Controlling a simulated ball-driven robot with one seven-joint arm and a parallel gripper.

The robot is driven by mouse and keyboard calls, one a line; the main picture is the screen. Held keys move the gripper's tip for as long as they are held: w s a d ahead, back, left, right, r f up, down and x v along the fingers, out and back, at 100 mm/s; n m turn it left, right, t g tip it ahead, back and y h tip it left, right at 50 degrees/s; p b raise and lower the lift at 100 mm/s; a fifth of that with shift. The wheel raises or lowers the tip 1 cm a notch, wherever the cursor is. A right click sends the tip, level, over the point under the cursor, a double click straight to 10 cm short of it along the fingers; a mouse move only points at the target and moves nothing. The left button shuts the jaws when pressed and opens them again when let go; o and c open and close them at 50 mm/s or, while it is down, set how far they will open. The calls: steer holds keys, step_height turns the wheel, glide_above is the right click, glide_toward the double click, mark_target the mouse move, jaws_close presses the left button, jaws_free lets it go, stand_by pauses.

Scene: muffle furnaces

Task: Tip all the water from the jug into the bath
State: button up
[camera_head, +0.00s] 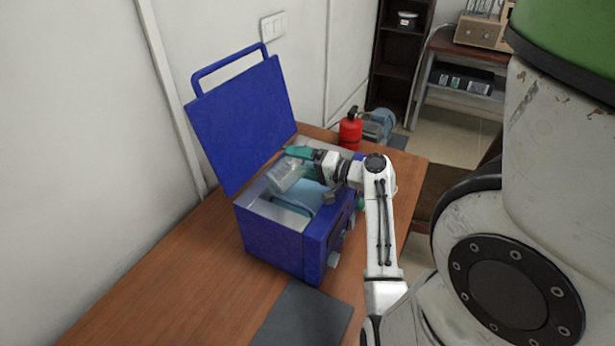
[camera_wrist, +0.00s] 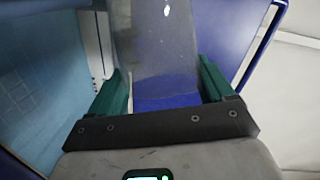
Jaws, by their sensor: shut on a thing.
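The clear jug (camera_head: 284,176) is held tilted above the open top of the bath. The bath (camera_head: 268,243) is a blue box on the wooden table, with its lid (camera_head: 243,125) raised behind it and a pale blue basin inside. My gripper (camera_head: 300,154), with green fingers, is shut on the jug. In the wrist view, the clear jug (camera_wrist: 165,45) sits between the green fingers of my gripper (camera_wrist: 165,88), and a pale blue surface (camera_wrist: 40,85) fills the left side. I cannot tell how much water is in the jug.
A dark flat mat (camera_head: 305,315) lies on the table in front of the bath. Knobs stick out of the bath's right side. A red container (camera_head: 350,132) and a blue-grey object stand beyond it. The table's left front part is clear; a wall is close behind the lid.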

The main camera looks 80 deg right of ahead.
mark_target(292, 159)
steer(key=shift+r, duration=0.1)
steer(key=shift+w+a+r+n+g+p, duration=0.2)
steer(key=shift+a+r+n+g, duration=0.1)
steer(key=shift+r+n, duration=0.25)
steer(key=shift+w+a+r+n+g+p, duration=0.2)
steer(key=shift+a+r+n, duration=0.1)
steer(key=shift+n, duration=0.35)
steer(key=shift+a+r+n+g+h, duration=0.1)
steer(key=shift+r+n+g+h, duration=0.2)
steer(key=shift+n, duration=0.2)
steer(key=shift+w, duration=0.1)
steer(key=n, duration=0.1)
steer(key=a+r+n+g, duration=0.1)
steer(key=n, duration=0.1)
steer(key=shift+w+r+h, duration=0.2)
steer(key=shift+w+h, duration=0.1)
steer(key=shift+h, duration=0.1)
steer(key=shift+w+a+n+g+h+b, duration=0.15)
steer(key=shift+n+g+h+b, duration=0.15)
steer(key=shift+n, duration=0.3)
steer(key=shift+a+n+g+h+b, duration=0.2)
steer(key=shift+n+g, duration=0.2)
steer(key=shift+n, duration=0.2)
steer(key=shift+d+r+n, duration=0.1)
steer(key=shift+n, duration=0.2)
